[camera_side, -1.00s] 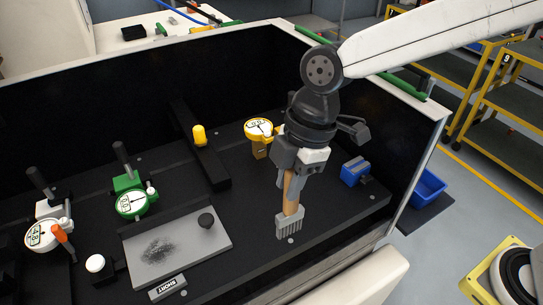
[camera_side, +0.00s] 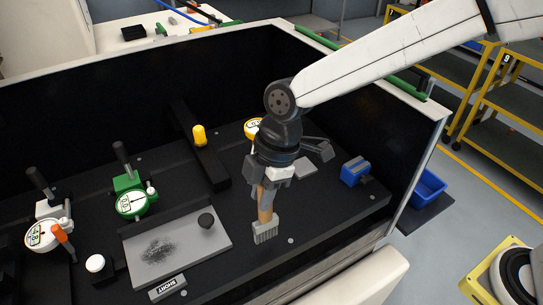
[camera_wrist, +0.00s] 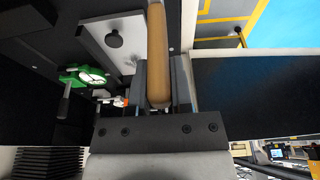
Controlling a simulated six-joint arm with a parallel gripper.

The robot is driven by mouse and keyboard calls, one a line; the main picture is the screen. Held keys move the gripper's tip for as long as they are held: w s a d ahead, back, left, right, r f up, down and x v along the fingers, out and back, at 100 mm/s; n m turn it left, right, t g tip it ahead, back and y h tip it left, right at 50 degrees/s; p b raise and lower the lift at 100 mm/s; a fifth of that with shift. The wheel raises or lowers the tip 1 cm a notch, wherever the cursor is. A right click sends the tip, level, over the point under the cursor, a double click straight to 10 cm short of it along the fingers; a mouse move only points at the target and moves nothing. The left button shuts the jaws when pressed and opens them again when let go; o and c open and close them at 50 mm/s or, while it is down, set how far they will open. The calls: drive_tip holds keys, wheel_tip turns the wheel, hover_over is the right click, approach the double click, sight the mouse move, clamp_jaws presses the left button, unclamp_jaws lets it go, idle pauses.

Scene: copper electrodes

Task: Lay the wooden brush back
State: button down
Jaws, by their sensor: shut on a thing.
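The wooden brush has a tan handle (camera_side: 266,203) and a grey comb-like head (camera_side: 265,231). My gripper (camera_side: 264,188) is shut on the handle. The brush hangs nearly upright with its head down, right of the grey plate. Whether the head touches the black bench surface, I cannot tell. In the wrist view, the wooden handle (camera_wrist: 157,50) stands between the fingers of my gripper (camera_wrist: 157,75); the brush head is out of view there.
A grey plate (camera_side: 205,247) with dark powder and a black knob (camera_side: 206,220) lies to the left. A flat grey pad (camera_side: 305,167) and blue block (camera_side: 355,171) lie to the right. Green (camera_side: 132,202), white (camera_side: 42,235) and yellow (camera_side: 251,128) gauges stand around. Black walls enclose the bench.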

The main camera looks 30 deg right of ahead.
sight(258, 215)
drive_tip(key=shift+w+a+f, duration=0.1)
drive_tip(key=shift+w+f, duration=0.1)
drive_tip(key=shift+f, duration=1.5)
drive_tip(key=c, duration=0.5)
unclamp_jaws()
drive_tip(key=shift+c, duration=0.2)
drive_tip(key=v, duration=0.7)
drive_tip(key=shift+d+r, duration=0.25)
drive_tip(key=shift+r, duration=0.1)
drive_tip(key=s+d+f+m+t+h, duration=0.1)
drive_tip(key=s+d+f+m, duration=0.1)
drive_tip(key=d+m, duration=0.4)
drive_tip(key=s+d+f+m+h, duration=0.1)
drive_tip(key=s+d+f+m, duration=0.2)
drive_tip(key=d, duration=0.9)
drive_tip(key=s+d+f+m+t+h, duration=0.1)
drive_tip(key=s+d+f+m, duration=0.1)
drive_tip(key=d+m, duration=0.7)
drive_tip(key=shift+s+d+f+t, duration=0.3)
drive_tip(key=shift+f, duration=0.45)
